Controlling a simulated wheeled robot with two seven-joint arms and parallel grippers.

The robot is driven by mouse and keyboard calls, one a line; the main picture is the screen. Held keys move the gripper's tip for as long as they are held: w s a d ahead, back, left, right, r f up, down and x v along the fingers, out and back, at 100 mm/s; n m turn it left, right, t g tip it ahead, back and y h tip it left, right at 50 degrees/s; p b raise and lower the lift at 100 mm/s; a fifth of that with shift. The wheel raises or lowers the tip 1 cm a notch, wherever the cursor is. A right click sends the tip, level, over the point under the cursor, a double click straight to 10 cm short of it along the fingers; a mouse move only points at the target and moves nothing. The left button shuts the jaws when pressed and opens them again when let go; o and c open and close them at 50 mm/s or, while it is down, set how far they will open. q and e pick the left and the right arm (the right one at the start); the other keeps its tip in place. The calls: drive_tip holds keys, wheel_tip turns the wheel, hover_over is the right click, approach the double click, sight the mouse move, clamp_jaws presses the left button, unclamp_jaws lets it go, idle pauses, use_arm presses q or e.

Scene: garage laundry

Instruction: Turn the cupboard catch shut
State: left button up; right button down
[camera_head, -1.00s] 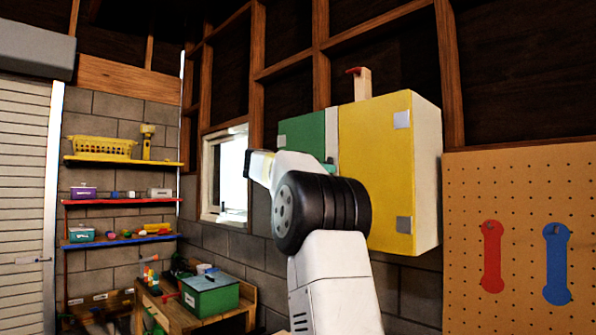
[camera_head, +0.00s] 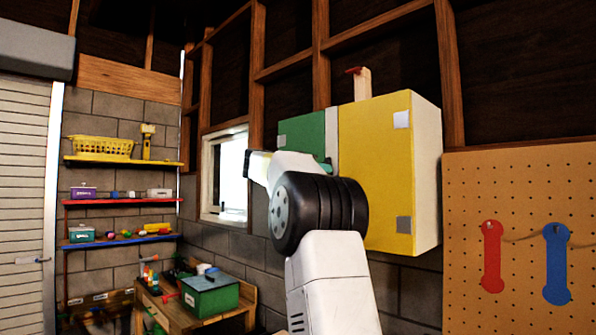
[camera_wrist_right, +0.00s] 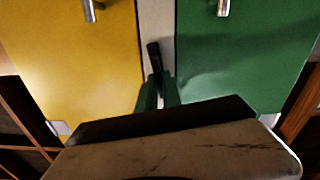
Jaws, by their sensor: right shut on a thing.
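The cupboard has a yellow door (camera_head: 376,150) and a green door (camera_head: 303,136); both look closed. In the right wrist view, the yellow door (camera_wrist_right: 75,60) is on the left and the green door (camera_wrist_right: 235,65) on the right. A pale strip (camera_wrist_right: 156,22) runs between them. The dark bar of the catch (camera_wrist_right: 154,56) stands on this strip, lengthwise along it and slightly tilted. My right gripper (camera_wrist_right: 158,88) is shut on the catch, its green fingers on either side. In the head view my right arm hides the catch and most of the gripper. My left gripper is out of view.
A wooden post with a red tip (camera_head: 360,80) rises above the cupboard. A pegboard (camera_head: 520,180) with red and blue pieces is to the right. Shelves (camera_head: 120,239) and a workbench with a green box (camera_head: 210,297) are at the left. Two metal handles (camera_wrist_right: 224,8) show on the doors.

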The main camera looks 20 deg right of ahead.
drive_tip(key=shift+w+a+f+n, duration=0.1)
drive_tip(key=shift+n, duration=2.55)
drive_tip(key=shift+w+f+n, duration=0.1)
drive_tip(key=shift+f+n, duration=0.05)
drive_tip(key=shift+n, duration=2.45)
drive_tip(key=shift+w+a+f+n, duration=0.1)
drive_tip(key=shift+n, duration=2.55)
drive_tip(key=c, duration=1.5)
unclamp_jaws()
drive_tip(key=shift+s, duration=0.1)
drive_tip(key=v, duration=0.7)
drive_tip(key=shift+s+a, duration=0.1)
drive_tip(key=shift+a, duration=0.25)
